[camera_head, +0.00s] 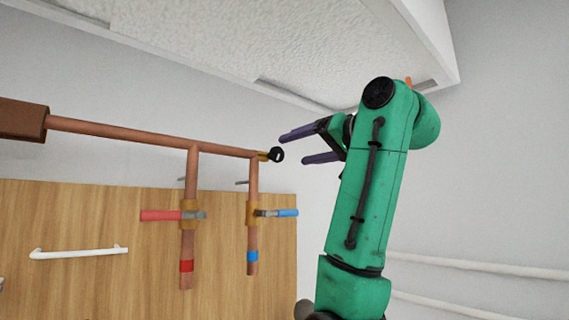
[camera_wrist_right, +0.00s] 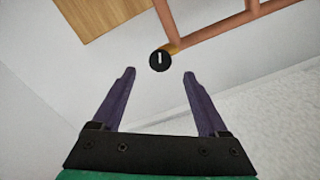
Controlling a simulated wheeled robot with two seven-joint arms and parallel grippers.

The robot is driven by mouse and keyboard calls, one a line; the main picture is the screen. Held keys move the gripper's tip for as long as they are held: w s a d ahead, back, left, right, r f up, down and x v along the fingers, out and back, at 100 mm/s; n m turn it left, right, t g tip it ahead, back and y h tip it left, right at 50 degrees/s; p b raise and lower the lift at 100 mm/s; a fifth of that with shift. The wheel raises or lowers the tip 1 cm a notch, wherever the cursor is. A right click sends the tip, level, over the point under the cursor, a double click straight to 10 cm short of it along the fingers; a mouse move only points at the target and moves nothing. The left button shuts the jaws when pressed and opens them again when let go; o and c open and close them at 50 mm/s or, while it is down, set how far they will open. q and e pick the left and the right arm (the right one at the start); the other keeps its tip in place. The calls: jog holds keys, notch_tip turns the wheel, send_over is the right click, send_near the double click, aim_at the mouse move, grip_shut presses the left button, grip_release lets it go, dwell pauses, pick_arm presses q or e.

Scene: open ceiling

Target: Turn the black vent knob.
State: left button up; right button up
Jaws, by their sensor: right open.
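The black vent knob (camera_head: 277,155) sits on a brass fitting at the right end of the horizontal copper pipe. It also shows in the right wrist view (camera_wrist_right: 160,61), round with a small white mark, ahead of the fingertips and between their lines. My right gripper (camera_head: 292,148) is open and empty, just right of the knob, with its dark purple fingers pointing left. In the right wrist view the two fingers (camera_wrist_right: 159,73) are spread wide, and no finger is seen touching the knob. My left gripper is not in view.
A red-handled valve (camera_head: 162,215) and a blue-handled valve (camera_head: 287,213) hang below. A white ceiling panel (camera_head: 240,38) is above. A white bar handle (camera_head: 80,253) is at left.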

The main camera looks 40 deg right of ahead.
jog(key=s+b, duration=0.1)
jog(key=s, duration=0.7)
jog(key=shift+b, duration=0.3)
jog(key=shift+a, duration=0.1)
